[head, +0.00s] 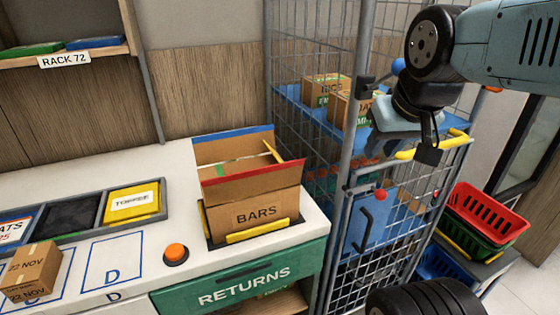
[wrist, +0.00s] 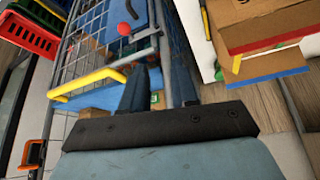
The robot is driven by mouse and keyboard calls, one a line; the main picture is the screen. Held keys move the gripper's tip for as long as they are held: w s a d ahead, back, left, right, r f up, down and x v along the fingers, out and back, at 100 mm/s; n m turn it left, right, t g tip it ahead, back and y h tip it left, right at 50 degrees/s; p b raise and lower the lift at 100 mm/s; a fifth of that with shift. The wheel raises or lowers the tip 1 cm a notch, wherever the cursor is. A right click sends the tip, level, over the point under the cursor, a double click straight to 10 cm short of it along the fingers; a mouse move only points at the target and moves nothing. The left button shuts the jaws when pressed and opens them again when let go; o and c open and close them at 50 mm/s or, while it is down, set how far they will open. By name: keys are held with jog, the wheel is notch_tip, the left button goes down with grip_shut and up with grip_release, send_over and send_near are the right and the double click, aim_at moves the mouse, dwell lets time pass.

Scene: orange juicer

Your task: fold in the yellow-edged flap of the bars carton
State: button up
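The bars carton (head: 255,215) stands on the counter in the head view, its top open. Its yellow-edged flap (head: 272,151) is at the right side, seen nearly edge-on and standing up. A red-edged flap (head: 250,176) stands at the front and a blue-edged flap (head: 232,146) at the back. In the wrist view the carton is at the upper right, with the yellow edge (wrist: 236,64) showing. My gripper (head: 402,150) is well to the right of the carton, in front of the wire cage. In the wrist view its fingers (wrist: 157,80) are apart with nothing held.
The wire cage (head: 345,190) with a yellow handle (head: 430,146) stands right of the counter. A yellow bar (head: 258,232) lies along the carton's front base. An orange button (head: 175,252) and small trays (head: 132,203) are to the left. Red and green baskets (head: 485,215) stand at far right.

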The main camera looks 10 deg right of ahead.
jog(key=n+g+h, duration=0.3)
jog(key=g+h, duration=0.1)
jog(key=h, duration=0.4)
send_near(280, 160)
jog(key=s+a+r, duration=0.1)
jog(key=s+r, duration=0.2)
jog(key=s, duration=0.1)
jog(key=x, duration=1.3)
jog(key=shift+w+a+f, duration=0.15)
jog(key=shift+w+f, duration=0.25)
grip_shut()
